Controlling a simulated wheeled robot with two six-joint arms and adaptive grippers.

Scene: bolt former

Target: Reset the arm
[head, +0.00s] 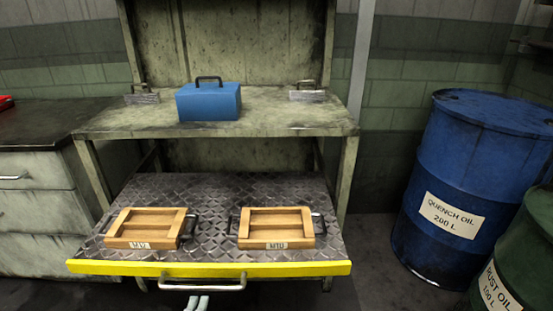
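Two pale, narrow tips (196,302) show at the bottom edge, just below the drawer handle (203,284). They look like the fingertips of my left gripper, but the rest is cut off by the frame. I cannot tell whether they are open or shut, or whether they touch the handle. Nothing shows held in them. My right gripper is out of view. The drawer (210,269), with a yellow front edge and diamond-plate surface, is pulled out under the bench. On it sit a wooden tray labelled M12 (139,245) on the left and one labelled M10 (277,245) on the right.
A blue box with a black handle (208,102) stands on the bench (270,115) between two small metal brackets (142,96) (308,93). A blue quench oil drum (460,180) and a green drum (525,250) stand at right. A cabinet (40,200) stands at left.

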